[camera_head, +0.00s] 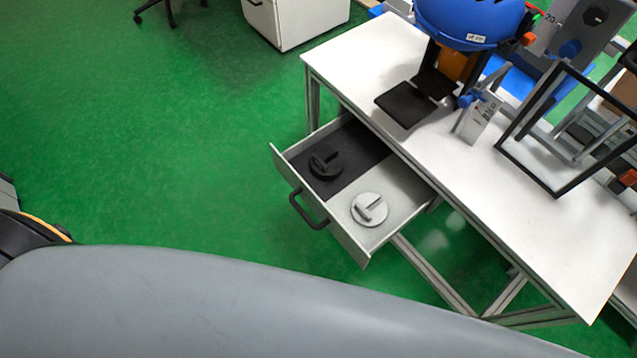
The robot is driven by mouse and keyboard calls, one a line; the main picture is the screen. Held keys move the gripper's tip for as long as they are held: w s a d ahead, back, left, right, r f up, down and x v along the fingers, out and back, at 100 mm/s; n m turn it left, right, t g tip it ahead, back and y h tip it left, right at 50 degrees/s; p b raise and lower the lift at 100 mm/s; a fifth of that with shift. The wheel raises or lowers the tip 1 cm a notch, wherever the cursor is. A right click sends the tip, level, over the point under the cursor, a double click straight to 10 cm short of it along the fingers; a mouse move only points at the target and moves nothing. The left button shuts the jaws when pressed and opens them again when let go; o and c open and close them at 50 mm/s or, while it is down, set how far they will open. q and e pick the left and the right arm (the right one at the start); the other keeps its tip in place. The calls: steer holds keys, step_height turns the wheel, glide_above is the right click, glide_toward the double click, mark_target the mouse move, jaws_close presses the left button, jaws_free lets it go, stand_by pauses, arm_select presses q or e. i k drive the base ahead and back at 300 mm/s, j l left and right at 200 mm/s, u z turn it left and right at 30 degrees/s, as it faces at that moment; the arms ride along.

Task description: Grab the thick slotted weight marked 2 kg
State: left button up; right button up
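Two round weights lie in the pulled-out drawer (340,237) of the white table. The dark weight (325,165) lies on a black lining in the far left part. The light grey weight (369,210) lies on the pale floor of the near right part. Each has a raised bar on top. No 2 kg mark can be read on either, and I cannot tell which is thicker. Neither of my grippers is in view. A large grey part of my own body fills the bottom of the view.
The white table (470,195) carries a blue helmet (470,22), a black plate (405,104), a small labelled bracket (477,118) and a black frame (555,190). The drawer's black handle (306,212) juts out. The green floor (170,150) left of the drawer is clear.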

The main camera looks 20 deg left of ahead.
mark_target(321, 170)
steer(key=k+j+z, duration=0.15)
steer(key=j, duration=0.2)
steer(key=j+z, duration=0.2)
steer(key=j, duration=0.15)
steer(key=k+j+z, duration=0.15)
steer(key=j, duration=0.2)
steer(key=k+j+z, duration=0.15)
steer(key=j, duration=0.15)
